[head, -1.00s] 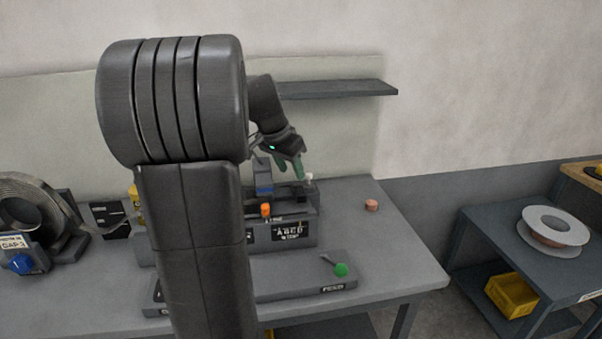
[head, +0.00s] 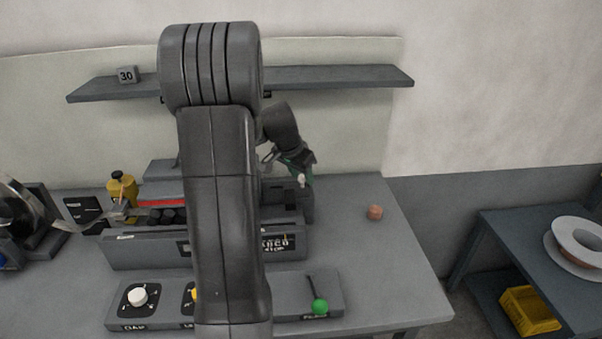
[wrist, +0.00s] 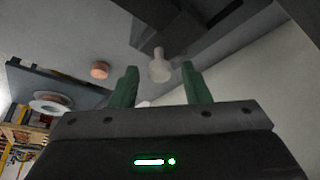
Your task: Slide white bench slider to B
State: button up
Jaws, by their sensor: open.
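The white slider knob (head: 302,180) stands at the right end of the dark bench unit. It also shows in the wrist view (wrist: 159,66), as a pale knob with a rounded end. My gripper (wrist: 161,80) is open, with one green finger on each side of the knob and gaps visible on both sides. In the head view my gripper (head: 299,169) is right at the knob, partly hidden by my arm. The lettered plate (head: 276,243) on the unit's front is partly covered by my arm; I cannot tell which letter the knob is at.
A control panel (head: 283,290) with a white knob (head: 138,296) and a green-tipped lever (head: 320,306) lies in front. A copper-coloured piece (head: 375,212) is on the table at right. A shelf (head: 340,77) hangs above. The table's right side is mostly clear.

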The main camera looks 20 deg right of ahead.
aim_at(292, 185)
grip_shut()
jog(key=shift+w+a, duration=0.15)
jog(key=shift+a, duration=0.15)
jog(key=a+b, duration=0.2)
jog(key=a, duration=0.1)
jog(key=shift+w+a, duration=0.25)
jog(key=shift+w, duration=0.15)
grip_release()
jog(key=shift+d, duration=0.1)
jog(key=shift+r, duration=0.1)
